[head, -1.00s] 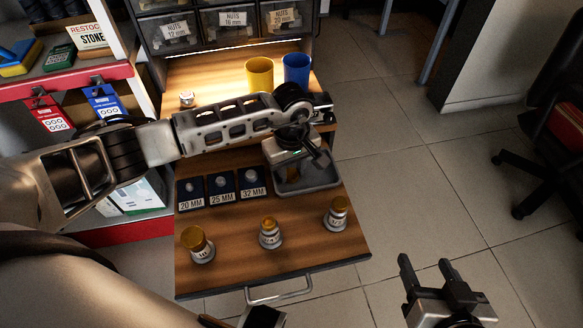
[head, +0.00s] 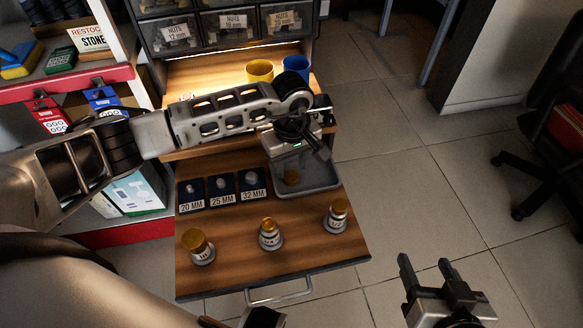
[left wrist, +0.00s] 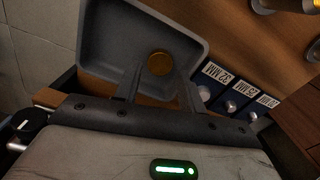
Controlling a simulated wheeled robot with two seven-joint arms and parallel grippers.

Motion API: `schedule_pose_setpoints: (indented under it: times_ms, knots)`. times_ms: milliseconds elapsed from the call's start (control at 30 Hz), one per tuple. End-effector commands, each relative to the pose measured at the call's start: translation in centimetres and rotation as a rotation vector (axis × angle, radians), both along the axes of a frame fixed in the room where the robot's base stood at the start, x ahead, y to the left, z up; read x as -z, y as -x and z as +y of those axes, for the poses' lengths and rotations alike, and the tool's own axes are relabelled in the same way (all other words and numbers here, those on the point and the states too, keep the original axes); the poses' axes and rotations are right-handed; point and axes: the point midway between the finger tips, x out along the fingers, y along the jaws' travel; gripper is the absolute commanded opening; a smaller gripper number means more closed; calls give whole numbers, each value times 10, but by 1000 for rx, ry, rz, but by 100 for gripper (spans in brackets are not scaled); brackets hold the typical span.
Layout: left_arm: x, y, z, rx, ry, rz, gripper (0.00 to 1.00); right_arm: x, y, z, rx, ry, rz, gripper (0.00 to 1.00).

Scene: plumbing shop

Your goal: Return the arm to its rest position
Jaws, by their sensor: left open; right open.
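My left gripper (head: 312,152) is open and empty, above the grey tray (head: 325,188) on the pulled-out wooden drawer. A small round brass-coloured piece (head: 291,177) lies in the tray. In the left wrist view the open fingers of my left gripper (left wrist: 158,80) point toward the tray (left wrist: 105,30), and the brass piece (left wrist: 159,62) shows between and beyond them. My left arm reaches across the cabinet from the left and hides part of the shelf behind. My right gripper (head: 430,270) is open and empty over the floor at the lower right.
Several brass-topped fittings (head: 270,234) stand along the drawer front. Blue size holders (head: 222,187) stand left of the tray. A yellow cup (head: 259,71) and a blue cup (head: 296,66) stand behind my arm.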

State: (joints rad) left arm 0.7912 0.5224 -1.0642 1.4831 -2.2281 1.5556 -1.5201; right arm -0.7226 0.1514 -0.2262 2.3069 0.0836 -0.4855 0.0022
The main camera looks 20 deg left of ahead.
Motion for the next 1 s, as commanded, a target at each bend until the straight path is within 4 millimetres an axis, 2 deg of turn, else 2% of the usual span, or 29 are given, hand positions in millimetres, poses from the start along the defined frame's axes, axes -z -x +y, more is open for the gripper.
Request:
schedule_pose_setpoints:
  times_ms: [33,200,400,567,767,867,967,1000]
  knots:
    - [-14,-2,0,2,0,-6,40,-2,1,0,1,-1,2,57]
    - [-52,-1,0,1,0,-6,40,-2,3,-1,2,-1,11,57]
    - [-82,-1,0,0,-1,-2,40,3,4,-1,5,0,24,57]
    - [-92,0,0,0,-1,-1,40,2,4,-1,9,-4,23,57]
    - [-93,1,-2,-1,7,3,40,1,3,-1,10,-5,21,57]
    - [-89,10,-17,-13,71,27,40,-3,1,-1,11,-5,16,57]
    - [-84,30,-52,-52,225,86,40,-8,-1,-1,11,-4,12,57]
    - [-84,41,-71,-81,309,125,40,-10,-1,-1,10,-4,11,57]
